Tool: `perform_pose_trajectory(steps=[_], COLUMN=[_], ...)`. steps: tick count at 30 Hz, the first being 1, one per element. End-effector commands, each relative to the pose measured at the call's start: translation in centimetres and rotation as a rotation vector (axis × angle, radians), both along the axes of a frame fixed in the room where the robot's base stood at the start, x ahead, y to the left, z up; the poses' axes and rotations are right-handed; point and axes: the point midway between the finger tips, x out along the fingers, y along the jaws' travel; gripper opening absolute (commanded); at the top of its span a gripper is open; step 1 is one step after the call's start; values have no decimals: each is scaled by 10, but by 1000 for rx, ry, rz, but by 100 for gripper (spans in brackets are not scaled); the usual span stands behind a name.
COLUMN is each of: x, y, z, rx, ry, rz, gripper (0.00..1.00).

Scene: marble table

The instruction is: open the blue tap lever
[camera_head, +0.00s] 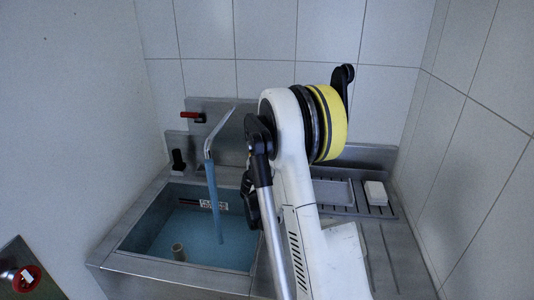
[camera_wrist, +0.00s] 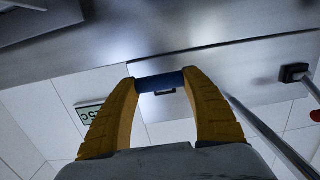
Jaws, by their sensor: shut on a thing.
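The blue tap lever (camera_wrist: 158,83) shows in the wrist view as a short blue bar between my two yellow fingertips. My gripper (camera_wrist: 162,80) is shut on it, with one finger at each end. In the head view my arm hides the blue lever and most of my gripper. The tap's spout (camera_head: 222,128) rises at the back of the sink. A bluish stream of water (camera_head: 214,200) runs from it into the basin.
A red lever (camera_head: 193,117) sits on the back panel left of the spout. A white block (camera_head: 376,192) lies on the right ledge. Tiled walls close in the back and right.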

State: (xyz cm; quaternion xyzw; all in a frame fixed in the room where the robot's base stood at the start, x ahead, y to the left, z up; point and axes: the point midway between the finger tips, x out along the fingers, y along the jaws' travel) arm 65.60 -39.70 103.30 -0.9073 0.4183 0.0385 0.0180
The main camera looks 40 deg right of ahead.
Motion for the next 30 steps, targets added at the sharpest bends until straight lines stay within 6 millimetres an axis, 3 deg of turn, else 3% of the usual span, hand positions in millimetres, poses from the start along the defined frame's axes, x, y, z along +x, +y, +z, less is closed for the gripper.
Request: perform_pose_trajectory(steps=[12,13,15,25,30], x=[1,1,1,-1,-14], y=[0,0,0,1,19], z=[1,1,1,0,2], rx=[-7,-7,-7,-6,-5], ry=[-5,-5,-5,-4,-5], rz=[1,1,1,0,3], gripper=[15,62,79,79,79])
